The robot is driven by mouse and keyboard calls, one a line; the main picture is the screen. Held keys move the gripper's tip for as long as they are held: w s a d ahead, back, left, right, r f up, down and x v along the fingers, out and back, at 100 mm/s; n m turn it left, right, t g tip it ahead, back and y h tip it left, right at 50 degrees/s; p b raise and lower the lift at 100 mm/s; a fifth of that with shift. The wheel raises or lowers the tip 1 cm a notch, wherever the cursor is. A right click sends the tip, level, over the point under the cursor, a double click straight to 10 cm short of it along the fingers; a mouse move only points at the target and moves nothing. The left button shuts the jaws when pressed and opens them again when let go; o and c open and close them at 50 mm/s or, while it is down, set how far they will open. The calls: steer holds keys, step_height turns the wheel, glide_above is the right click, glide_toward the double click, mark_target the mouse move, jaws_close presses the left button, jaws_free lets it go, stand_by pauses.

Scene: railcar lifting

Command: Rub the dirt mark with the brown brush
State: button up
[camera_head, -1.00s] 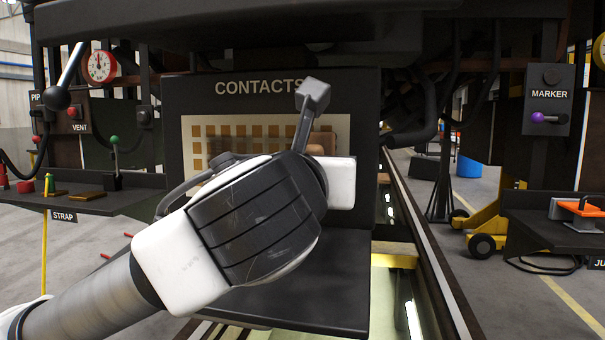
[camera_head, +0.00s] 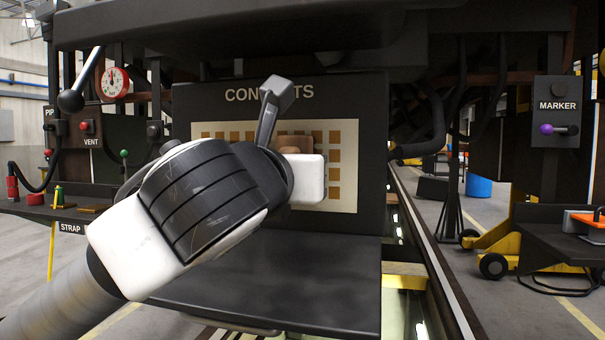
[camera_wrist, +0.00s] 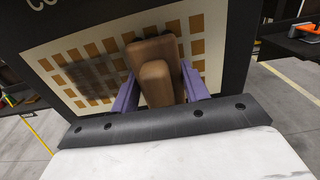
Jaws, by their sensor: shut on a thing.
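The brown brush (camera_wrist: 155,82) is held between the purple fingers of my gripper (camera_wrist: 160,92) in the wrist view. In the head view a small part of the brush (camera_head: 295,142) shows above the white end of my gripper. The dark smudgy dirt mark (camera_wrist: 92,74) lies on the left part of the cream contacts panel (camera_wrist: 48,62), over several tan squares. The brush is in front of the panel, to the right of the mark; I cannot tell whether it touches the panel. In the head view my arm hides the mark.
A dark shelf (camera_head: 270,285) juts out below the contacts board (camera_head: 365,170). A left bench with a strap label (camera_head: 70,228) and a right bench with an orange tool (camera_head: 590,218) stand to the sides. A marker switch (camera_head: 556,128) hangs at right.

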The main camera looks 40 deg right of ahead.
steer(key=shift+w+a+b, duration=0.3)
steer(key=shift+w+a, duration=0.7)
steer(key=shift+w, duration=0.3)
steer(key=shift+w+a+b, duration=0.25)
steer(key=shift+w+a, duration=0.75)
steer(key=shift+w, duration=0.3)
steer(key=shift+w+a+b, duration=0.3)
steer(key=shift+w+a, duration=0.7)
steer(key=shift+w, duration=0.3)
steer(key=shift+w+a, duration=1.1)
steer(key=shift+w, duration=0.3)
steer(key=shift+w+a+r, duration=0.1)
steer(key=shift+r, duration=0.05)
steer(key=shift+s+d+b, duration=0.8)
steer(key=shift+s+d, duration=0.2)
steer(key=shift+s, duration=0.25)
steer(key=shift+s+d+b, duration=0.75)
steer(key=shift+s+d, duration=0.2)
steer(key=shift+s, duration=0.3)
steer(key=shift+s+d+b, duration=0.8)
steer(key=shift+s+d, duration=0.2)
steer(key=shift+s, duration=0.25)
steer(key=shift+s+d+b, duration=1.8)
steer(key=shift+s+d, duration=0.6)
steer(key=shift+s, duration=0.8)
steer(key=w+a, duration=1)
steer(key=w, duration=0.3)
steer(key=shift+w+a+p, duration=0.4)
